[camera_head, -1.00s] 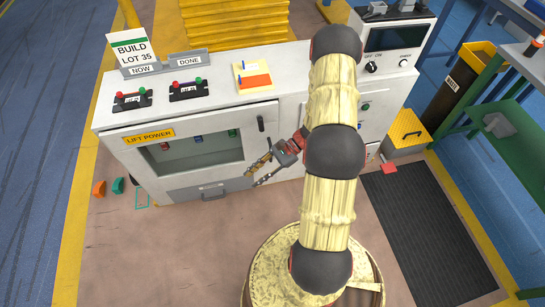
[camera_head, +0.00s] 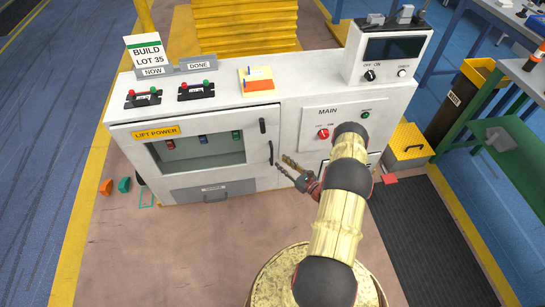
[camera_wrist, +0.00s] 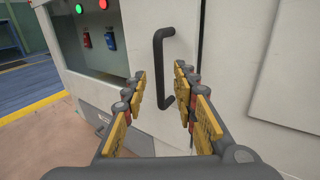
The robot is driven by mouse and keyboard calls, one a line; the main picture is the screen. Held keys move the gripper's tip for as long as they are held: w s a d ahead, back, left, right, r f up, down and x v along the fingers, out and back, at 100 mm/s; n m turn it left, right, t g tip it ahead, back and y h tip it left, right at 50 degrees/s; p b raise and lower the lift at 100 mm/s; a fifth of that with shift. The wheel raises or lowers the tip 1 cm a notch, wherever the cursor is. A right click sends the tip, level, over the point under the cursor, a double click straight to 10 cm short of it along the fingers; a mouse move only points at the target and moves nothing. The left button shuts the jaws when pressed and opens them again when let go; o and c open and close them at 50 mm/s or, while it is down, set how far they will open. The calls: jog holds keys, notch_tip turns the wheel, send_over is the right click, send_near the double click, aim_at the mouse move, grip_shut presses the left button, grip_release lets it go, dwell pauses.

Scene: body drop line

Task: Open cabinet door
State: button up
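The white cabinet (camera_head: 290,100) has a front door labelled LIFT POWER (camera_head: 157,132) with a window in it. The door looks shut. In the wrist view a black D-shaped handle (camera_wrist: 158,62) stands on the white door, left of a vertical seam. My gripper (camera_head: 281,161) is open and empty, just right of the lower bar. In the wrist view its fingertips (camera_wrist: 160,76) lie either side of the handle's line, and I cannot tell whether they touch it.
A MAIN panel (camera_head: 345,114) with a red knob is right of the door. A grey drawer (camera_head: 213,192) is below the window. A yellow step (camera_head: 408,142) and a green bench (camera_head: 500,135) stand at right. The floor before the cabinet (camera_head: 190,250) is clear.

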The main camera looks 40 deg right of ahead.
aim_at(272, 154)
jog(key=shift+w+a+r+b, duration=0.1)
jog(key=shift+w+b, duration=0.55)
jog(key=shift+w, duration=1.35)
jog(key=shift+w+a+r+b, duration=0.1)
jog(key=shift+w+b, duration=0.55)
jog(key=shift+w, duration=1.3)
jog(key=c, duration=0.3)
jog(key=c, duration=0.4)
grip_shut()
